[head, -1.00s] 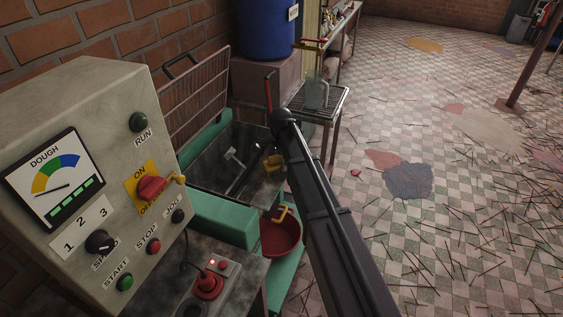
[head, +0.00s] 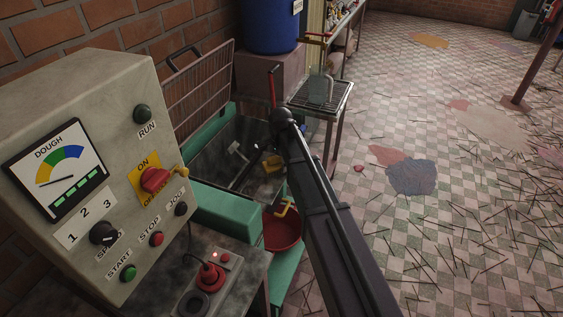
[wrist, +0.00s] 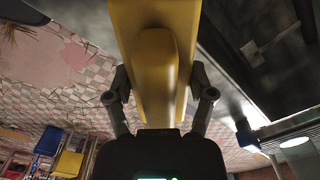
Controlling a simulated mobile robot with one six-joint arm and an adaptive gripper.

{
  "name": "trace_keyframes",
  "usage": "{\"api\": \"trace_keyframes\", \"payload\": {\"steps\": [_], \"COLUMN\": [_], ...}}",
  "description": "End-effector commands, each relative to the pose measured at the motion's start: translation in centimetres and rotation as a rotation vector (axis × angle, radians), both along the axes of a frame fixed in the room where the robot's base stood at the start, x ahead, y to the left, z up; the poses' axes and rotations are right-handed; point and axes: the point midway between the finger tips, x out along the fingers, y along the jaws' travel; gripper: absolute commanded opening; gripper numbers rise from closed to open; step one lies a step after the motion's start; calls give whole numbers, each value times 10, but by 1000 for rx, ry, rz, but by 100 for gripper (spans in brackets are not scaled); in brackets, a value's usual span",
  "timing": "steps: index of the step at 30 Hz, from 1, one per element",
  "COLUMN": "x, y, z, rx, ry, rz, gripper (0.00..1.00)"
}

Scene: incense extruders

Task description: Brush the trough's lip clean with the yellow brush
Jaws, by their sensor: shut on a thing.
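The yellow brush (wrist: 155,55) fills the upper middle of the wrist view, between the fingers of my gripper (wrist: 161,92), which is shut on it. Its bristles cannot be made out. In the head view a small yellow patch (head: 272,163), apparently the brush, shows beside my arm, over the right side of the trough. My arm hides most of the gripper there. The dark metal trough (head: 215,160) lies behind the control box. Its pale metal edge (wrist: 222,68) runs close to the right of the brush in the wrist view; contact cannot be told.
The control box (head: 85,160) stands at the left. A red bucket (head: 282,232) with a yellow handle (head: 284,209) is below the trough. A wire guard (head: 197,90) rises behind it. A rack table (head: 322,93) stands beyond. Sticks litter the open tiled floor (head: 440,210).

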Motion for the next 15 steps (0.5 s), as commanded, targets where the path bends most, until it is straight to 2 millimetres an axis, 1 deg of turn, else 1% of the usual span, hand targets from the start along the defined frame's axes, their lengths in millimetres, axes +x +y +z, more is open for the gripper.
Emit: {"api": "trace_keyframes", "payload": {"steps": [8,15], "x": [-2,-13], "y": [1,5], "z": [-1,0], "rx": [1,1], "ry": [3,3], "rz": [1,2], "gripper": [32,32]}}
